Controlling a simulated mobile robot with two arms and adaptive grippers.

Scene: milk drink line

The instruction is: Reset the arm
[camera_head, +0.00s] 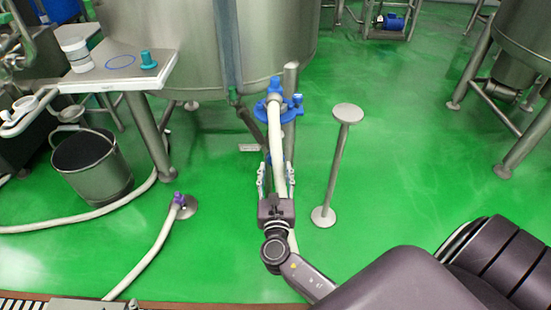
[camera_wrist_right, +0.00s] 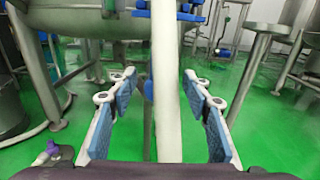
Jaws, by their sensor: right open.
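My right gripper (camera_head: 276,172) is in the middle of the head view, with its fingers spread. A white hose (camera_head: 278,150) with a blue fitting (camera_head: 274,88) at its top runs down between the fingers. In the right wrist view the blue finger pads of my right gripper (camera_wrist_right: 162,95) stand apart on both sides of the hose (camera_wrist_right: 167,110), with gaps showing. The upper hose end is attached near a blue clamp (camera_head: 292,108) on a steel post. My right arm comes in from the lower right. My left gripper is not in view.
A steel tank (camera_head: 190,50) stands behind the gripper. A round-topped stand (camera_head: 347,113) is just right of it. A side table (camera_head: 125,72), a bucket (camera_head: 108,178) and a floor hose with a purple end (camera_head: 179,199) are at left. Green floor (camera_head: 420,150) is open at right.

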